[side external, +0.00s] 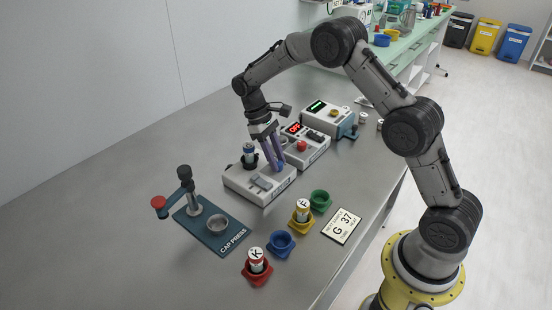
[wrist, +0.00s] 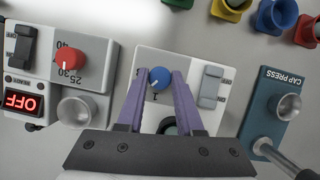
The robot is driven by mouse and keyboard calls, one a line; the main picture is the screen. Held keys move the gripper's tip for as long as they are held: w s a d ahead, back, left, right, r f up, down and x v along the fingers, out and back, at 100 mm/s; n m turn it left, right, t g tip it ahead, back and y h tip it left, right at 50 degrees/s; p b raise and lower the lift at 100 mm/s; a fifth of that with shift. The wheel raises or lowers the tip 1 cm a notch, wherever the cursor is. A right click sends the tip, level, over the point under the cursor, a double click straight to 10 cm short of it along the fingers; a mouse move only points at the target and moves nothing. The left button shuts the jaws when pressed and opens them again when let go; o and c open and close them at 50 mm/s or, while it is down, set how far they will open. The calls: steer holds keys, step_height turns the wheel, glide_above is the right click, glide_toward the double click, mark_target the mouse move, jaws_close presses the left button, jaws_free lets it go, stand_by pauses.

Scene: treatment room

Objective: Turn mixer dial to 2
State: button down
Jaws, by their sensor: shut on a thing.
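The mixer (side external: 252,193) is a low white box on the grey bench, with a grey switch (wrist: 211,87) and a dark round holder (wrist: 172,126), partly hidden by my gripper. Its small blue dial (wrist: 159,78) has a white pointer mark aimed toward the lower left in the wrist view, near a printed 1. My gripper (side external: 275,169) comes down from above on the mixer. In the wrist view, its two purple fingers (wrist: 160,82) are shut on the blue dial, one on each side. A vial (side external: 249,150) stands in the mixer's holder.
Beside the mixer is a box with a red dial (wrist: 68,59) and an OFF display (wrist: 20,102). A box with a green display (side external: 319,114) stands behind. The cap press (side external: 235,240), coloured cups (side external: 281,243) and a card (side external: 342,226) are in front.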

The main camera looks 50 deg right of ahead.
steer(key=shift+m+y, duration=0.3)
steer(key=shift+m, duration=0.3)
steer(key=c, duration=0.6)
jaws_free()
steer(key=shift+o, duration=0.2)
steer(key=v, duration=1.4)
steer(key=shift+s, duration=0.1)
